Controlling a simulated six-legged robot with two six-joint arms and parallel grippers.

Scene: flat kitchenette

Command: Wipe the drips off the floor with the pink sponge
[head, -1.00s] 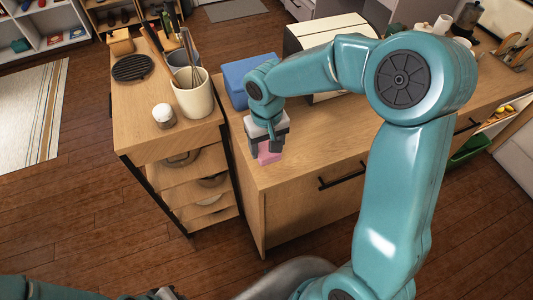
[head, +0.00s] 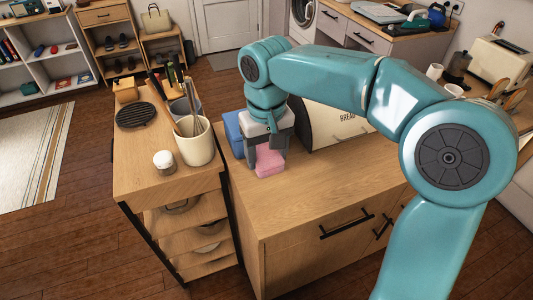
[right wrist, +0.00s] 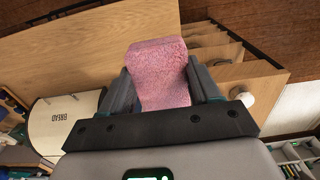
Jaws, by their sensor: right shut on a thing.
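The pink sponge (head: 269,161) is between the fingers of my right gripper (head: 268,150), which is shut on it. The gripper points down over the left end of the wooden counter. In the head view I cannot tell for sure how far the sponge is above the counter top. In the right wrist view the sponge (right wrist: 159,75) sticks out past both fingers of the gripper (right wrist: 160,92). The brown plank floor (head: 60,235) shows at the left and front; I can make out no drips on it. My left gripper is out of view.
The counter (head: 310,190) bears a blue box (head: 233,132) and a bread bin (head: 335,125) behind the gripper. Left of it, a narrow shelved unit (head: 135,175) holds a cream utensil pot (head: 196,142), a white-lidded jar (head: 164,161) and a black trivet (head: 136,114). The counter's front middle is clear.

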